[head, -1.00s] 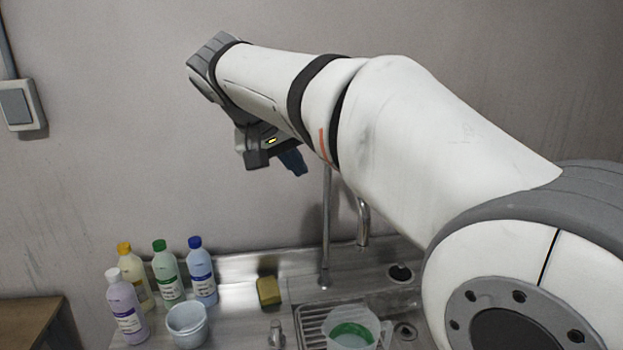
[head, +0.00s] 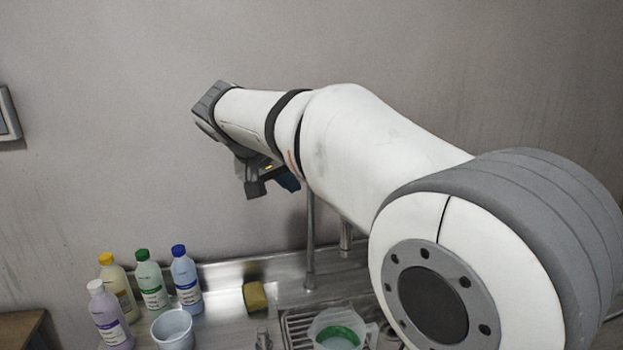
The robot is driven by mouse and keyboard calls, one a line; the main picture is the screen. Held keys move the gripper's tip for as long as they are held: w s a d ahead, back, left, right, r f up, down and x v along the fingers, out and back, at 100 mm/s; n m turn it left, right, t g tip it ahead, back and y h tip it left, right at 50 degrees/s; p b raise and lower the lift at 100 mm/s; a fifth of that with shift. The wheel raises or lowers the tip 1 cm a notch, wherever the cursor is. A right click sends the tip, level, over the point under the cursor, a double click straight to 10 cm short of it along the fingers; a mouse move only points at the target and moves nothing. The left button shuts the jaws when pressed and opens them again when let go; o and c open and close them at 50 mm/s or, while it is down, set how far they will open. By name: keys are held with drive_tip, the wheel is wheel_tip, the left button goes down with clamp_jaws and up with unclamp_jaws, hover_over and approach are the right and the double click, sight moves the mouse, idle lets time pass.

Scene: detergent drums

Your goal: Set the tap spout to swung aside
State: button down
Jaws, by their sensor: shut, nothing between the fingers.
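The tap shows as two upright metal pipes in the head view: a longer front pipe (head: 310,240) and a shorter rear pipe (head: 345,235) at the back of the counter. Their upper parts are hidden behind my arm, so I cannot tell how they join or exactly which way the spout points. The front pipe's lower end is just behind the ribbed sink area. Contact cannot be made out.
Several bottles (head: 152,282) stand at the left of the metal counter, beside a light-blue cup (head: 172,329). A yellow sponge (head: 255,297) lies near the back edge. A clear jug with green contents (head: 337,330) stands on the ribbed area (head: 297,322). My arm hides the right side.

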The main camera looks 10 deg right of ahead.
drive_tip(key=d, duration=0.1)
drive_tip(key=d+p, duration=0.1)
drive_tip(key=d, duration=0.1)
drive_tip(key=w+d+f, duration=0.1)
drive_tip(key=d, duration=0.1)
drive_tip(key=shift+p, duration=0.35)
